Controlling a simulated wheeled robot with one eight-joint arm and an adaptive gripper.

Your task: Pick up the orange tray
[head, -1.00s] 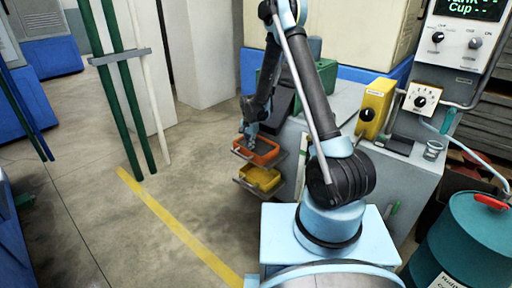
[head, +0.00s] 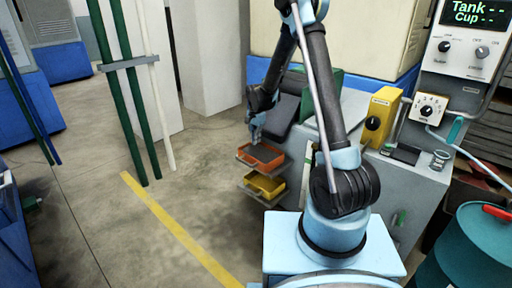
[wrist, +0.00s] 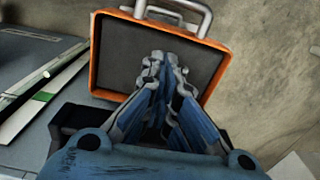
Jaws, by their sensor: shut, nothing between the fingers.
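The orange tray (head: 262,156) sits on the upper of two small shelves at the left side of the grey machine in the head view. In the wrist view the orange tray (wrist: 96,60) is a shallow box with an orange rim, a dark grey floor and a grey handle (wrist: 172,14) at its far side. My gripper (head: 256,136) is above the tray, pointing down at it. In the wrist view my gripper (wrist: 166,62) has its fingers together and empty, in front of the tray's floor. I cannot tell if the fingertips touch the tray.
A yellow tray (head: 266,184) sits on the shelf just below. The grey machine cabinet (head: 410,185) with a yellow box (head: 381,115) stands to the right. A teal drum (head: 470,245) is at the lower right. Green posts (head: 122,90) stand left; the floor between is clear.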

